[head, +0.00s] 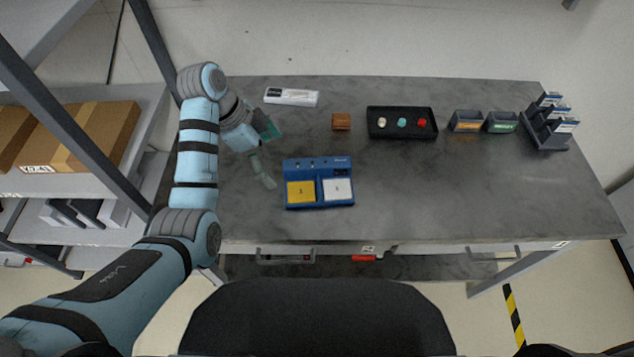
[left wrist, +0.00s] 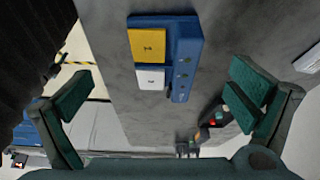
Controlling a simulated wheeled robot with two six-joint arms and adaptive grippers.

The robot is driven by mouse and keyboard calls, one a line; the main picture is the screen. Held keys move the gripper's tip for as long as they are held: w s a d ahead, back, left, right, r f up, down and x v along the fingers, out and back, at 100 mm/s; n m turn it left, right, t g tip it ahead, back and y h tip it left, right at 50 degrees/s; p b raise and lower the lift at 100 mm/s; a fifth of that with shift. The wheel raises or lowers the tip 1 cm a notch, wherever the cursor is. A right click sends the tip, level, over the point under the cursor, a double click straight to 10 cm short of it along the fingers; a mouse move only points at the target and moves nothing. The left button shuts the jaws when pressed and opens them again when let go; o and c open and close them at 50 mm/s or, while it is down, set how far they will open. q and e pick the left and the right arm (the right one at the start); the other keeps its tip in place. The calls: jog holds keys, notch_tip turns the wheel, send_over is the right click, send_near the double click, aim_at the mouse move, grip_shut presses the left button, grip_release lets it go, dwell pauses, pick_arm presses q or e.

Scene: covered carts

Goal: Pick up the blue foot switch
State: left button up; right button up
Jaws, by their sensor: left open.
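The blue foot switch (head: 318,171) is a blue box with a yellow pad and a white pad, lying flat on the grey table (head: 480,190), left of its middle. My left gripper (head: 271,151) is just left of it, open and empty, with its fingers apart and not touching it. In the left wrist view the foot switch (left wrist: 184,48) lies beyond and between the two open fingers of my left gripper (left wrist: 160,84). My right gripper is not in view.
A brown block (head: 341,122) and a black tray (head: 402,134) with small coloured pieces lie behind the switch. A white box (head: 291,97) is at the back left. Small bins (head: 467,126) and a dark rack (head: 549,130) stand right. Shelving (head: 80,190) borders the left. The table's front right is clear.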

aim_at(294, 183)
pick_arm(q)
jog(key=x, duration=1.1)
jog(key=shift+w+a+f+b, duration=0.15)
jog(key=shift+f+b, duration=0.05)
jog(key=shift+b, duration=0.15)
jog(key=c, duration=1.4)
notch_tip(294, 183, up, 10)
jog(key=shift+r+p, duration=0.1)
jog(key=shift+p, duration=0.45)
jog(key=shift+c, duration=0.2)
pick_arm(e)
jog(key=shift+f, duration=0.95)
pick_arm(q)
jog(key=shift+w, duration=0.1)
jog(key=shift+f+b, duration=1.85)
jog(key=shift+f, duration=3.15)
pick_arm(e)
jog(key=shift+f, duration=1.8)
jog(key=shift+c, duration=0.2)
